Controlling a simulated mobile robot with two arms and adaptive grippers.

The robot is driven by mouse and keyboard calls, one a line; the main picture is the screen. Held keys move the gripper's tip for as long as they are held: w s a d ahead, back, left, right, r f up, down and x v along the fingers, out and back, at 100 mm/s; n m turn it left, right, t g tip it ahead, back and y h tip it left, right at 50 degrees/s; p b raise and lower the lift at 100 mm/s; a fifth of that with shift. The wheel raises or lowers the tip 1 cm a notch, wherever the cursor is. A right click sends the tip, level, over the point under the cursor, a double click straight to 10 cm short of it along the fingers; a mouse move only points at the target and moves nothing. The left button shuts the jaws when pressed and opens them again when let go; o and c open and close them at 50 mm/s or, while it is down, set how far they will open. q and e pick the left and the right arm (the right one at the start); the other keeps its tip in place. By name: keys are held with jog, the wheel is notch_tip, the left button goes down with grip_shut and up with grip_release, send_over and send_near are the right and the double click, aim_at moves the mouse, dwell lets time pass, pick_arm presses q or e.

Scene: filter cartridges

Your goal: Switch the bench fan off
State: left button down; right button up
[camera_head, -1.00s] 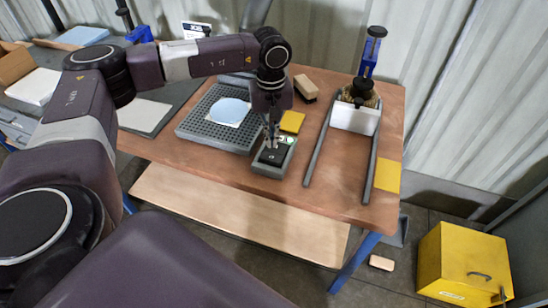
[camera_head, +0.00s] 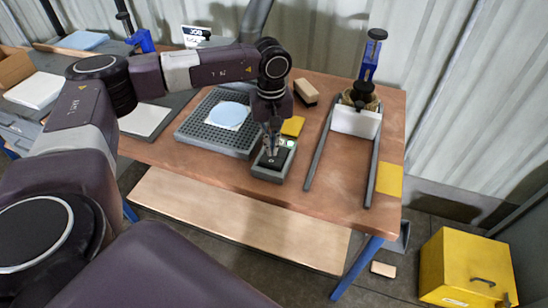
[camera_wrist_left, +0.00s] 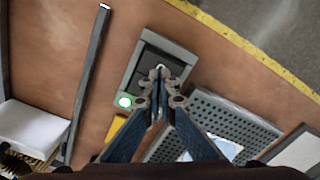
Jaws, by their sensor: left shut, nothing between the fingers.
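A grey switch box (camera_head: 268,174) with a dark rocker sits near the front edge of the wooden bench. Its round green lamp (camera_head: 291,144) is lit; the lamp also shows bright green in the left wrist view (camera_wrist_left: 124,101). My left gripper (camera_head: 272,154) points down at the box, shut and empty. In the left wrist view its fingertips (camera_wrist_left: 161,73) are over the dark rocker of the box (camera_wrist_left: 185,60) and hide part of it. I cannot tell whether they touch it. My right gripper is not in view.
A grey perforated tray (camera_head: 190,128) with a pale blue disc lies left of the box. A yellow pad (camera_head: 293,126) lies behind the box. A rail fixture (camera_head: 318,150) with a white block (camera_head: 356,121) stands to the right. A yellow cabinet (camera_head: 465,265) is on the floor.

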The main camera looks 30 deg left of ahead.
aim_at(272, 160)
pick_arm(q)
jog(key=shift+f+b, duration=1.35)
jog(key=shift+f, duration=0.35)
dwell(1.2)
jog(key=shift+r, duration=0.1)
jog(key=shift+r+p, duration=2.1)
jog(key=shift+r, duration=1.4)
